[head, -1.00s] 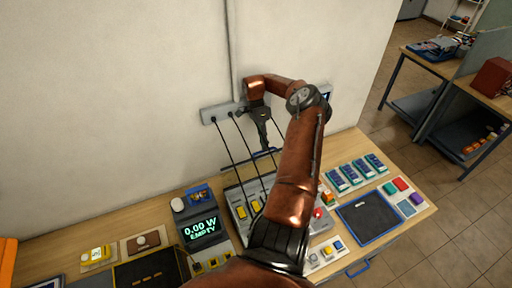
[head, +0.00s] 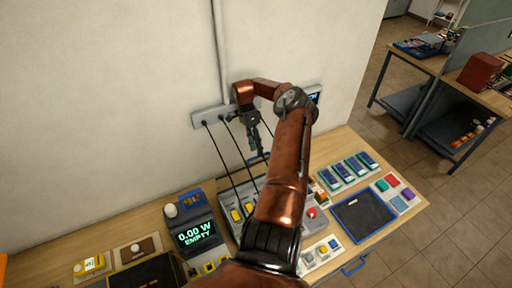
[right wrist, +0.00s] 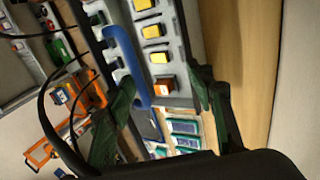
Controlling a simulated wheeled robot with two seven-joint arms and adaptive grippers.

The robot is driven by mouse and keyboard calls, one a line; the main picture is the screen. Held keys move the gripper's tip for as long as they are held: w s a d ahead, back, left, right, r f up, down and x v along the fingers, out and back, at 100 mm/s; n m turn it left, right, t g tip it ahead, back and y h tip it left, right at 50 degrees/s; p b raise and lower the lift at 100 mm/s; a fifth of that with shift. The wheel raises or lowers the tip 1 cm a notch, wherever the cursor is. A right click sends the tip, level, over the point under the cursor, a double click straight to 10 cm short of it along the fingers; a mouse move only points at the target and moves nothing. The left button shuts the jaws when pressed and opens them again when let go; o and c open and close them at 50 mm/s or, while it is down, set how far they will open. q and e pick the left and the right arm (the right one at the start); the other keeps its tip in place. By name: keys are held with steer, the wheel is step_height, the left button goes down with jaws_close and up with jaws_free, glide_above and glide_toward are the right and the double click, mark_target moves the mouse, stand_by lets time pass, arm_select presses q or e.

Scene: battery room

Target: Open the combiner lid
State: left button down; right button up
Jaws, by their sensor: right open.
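The combiner (head: 236,214) is a grey box with yellow switches in the middle of the bench, partly hidden behind my right arm. In the right wrist view its grey panel (right wrist: 170,58) carries a row of yellow blocks. A blue bar handle (right wrist: 128,62) runs along the panel's edge there. My right gripper (head: 255,150) is above the far side of the combiner, near the wall. In the right wrist view the gripper (right wrist: 165,112) is open, and the handle's lower end shows between its fingers; contact cannot be told. How far the lid is raised is unclear. My left gripper is out of view.
Black cables hang from a grey wall strip (head: 212,116) down to the combiner, close to my right gripper. A display (head: 195,234) reading "0.00 W EMPTY" stands at left. A red button (head: 312,213), a dark tray (head: 363,217) and several blue-green modules (head: 347,171) are at right.

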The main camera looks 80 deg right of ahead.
steer(key=shift+f, duration=0.45)
step_height(320, 180, up, 10)
steer(key=shift+s+a+r, duration=0.1)
steer(key=shift+c, duration=0.4)
steer(key=shift+d+r, duration=0.2)
steer(key=shift+r, duration=0.1)
steer(key=shift+a+r, duration=0.1)
steer(key=shift+a, duration=0.05)
